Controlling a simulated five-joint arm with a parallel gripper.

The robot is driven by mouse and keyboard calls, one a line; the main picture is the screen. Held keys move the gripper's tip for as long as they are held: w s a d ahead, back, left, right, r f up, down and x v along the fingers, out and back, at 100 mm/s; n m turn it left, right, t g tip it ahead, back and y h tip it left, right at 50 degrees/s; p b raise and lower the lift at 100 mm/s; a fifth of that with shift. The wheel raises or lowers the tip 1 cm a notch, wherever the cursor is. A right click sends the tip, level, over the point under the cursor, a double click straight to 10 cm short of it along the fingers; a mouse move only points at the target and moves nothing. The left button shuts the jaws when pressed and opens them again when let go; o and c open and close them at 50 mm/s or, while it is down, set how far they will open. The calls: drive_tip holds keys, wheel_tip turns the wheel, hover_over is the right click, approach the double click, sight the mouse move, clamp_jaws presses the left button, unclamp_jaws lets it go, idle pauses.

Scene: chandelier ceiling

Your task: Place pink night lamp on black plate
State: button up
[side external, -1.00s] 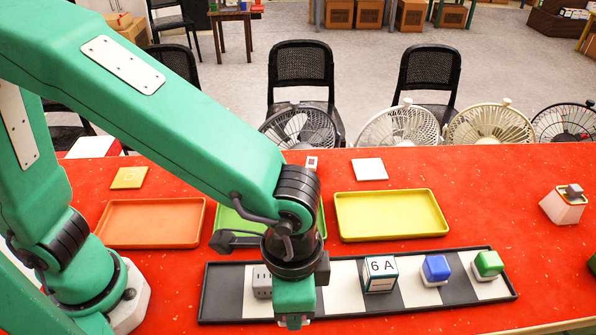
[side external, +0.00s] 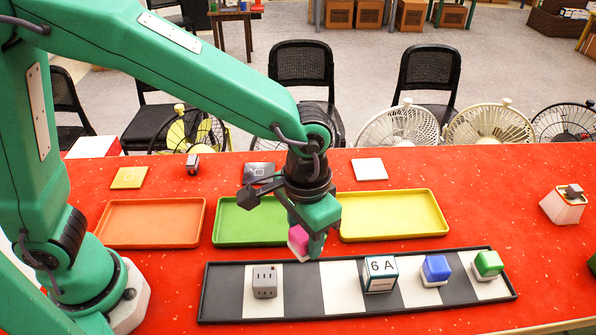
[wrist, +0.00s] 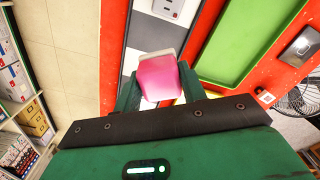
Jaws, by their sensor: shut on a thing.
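The pink night lamp (side external: 299,241) is held in my gripper (side external: 312,243), clear of the striped tray, between that tray and the green tray. In the wrist view the lamp (wrist: 157,77) sits between the two fingers, its whitish base pointing away from the camera. The fingers partly cover it in the side view. The black plate (side external: 259,170) is a small dark square with a pale outline mark, lying flat behind the green tray. It also shows at the right of the wrist view (wrist: 302,43). Nothing is seen standing on it.
Orange (side external: 150,238), green (side external: 232,232) and yellow (side external: 392,232) trays lie in a row. The black-and-white striped tray (side external: 342,288) in front holds a grey socket block, a 6A block, and blue and green lamps. Gold (side external: 129,177) and white (side external: 369,169) plates lie at the back.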

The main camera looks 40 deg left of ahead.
drive_tip(key=w+a+n, duration=0.6)
drive_tip(key=a, duration=0.4)
drive_tip(key=w+a+n, duration=0.5)
drive_tip(key=w+a, duration=0.1)
drive_tip(key=a, duration=0.4)
drive_tip(key=shift+r+n, duration=0.15)
drive_tip(key=shift+n, duration=0.25)
drive_tip(key=shift+a, duration=0.1)
hover_over(259, 172)
wheel_tip(259, 172, down, 7)
drive_tip(key=shift+f, duration=2)
drive_tip(key=shift+f, duration=0.1)
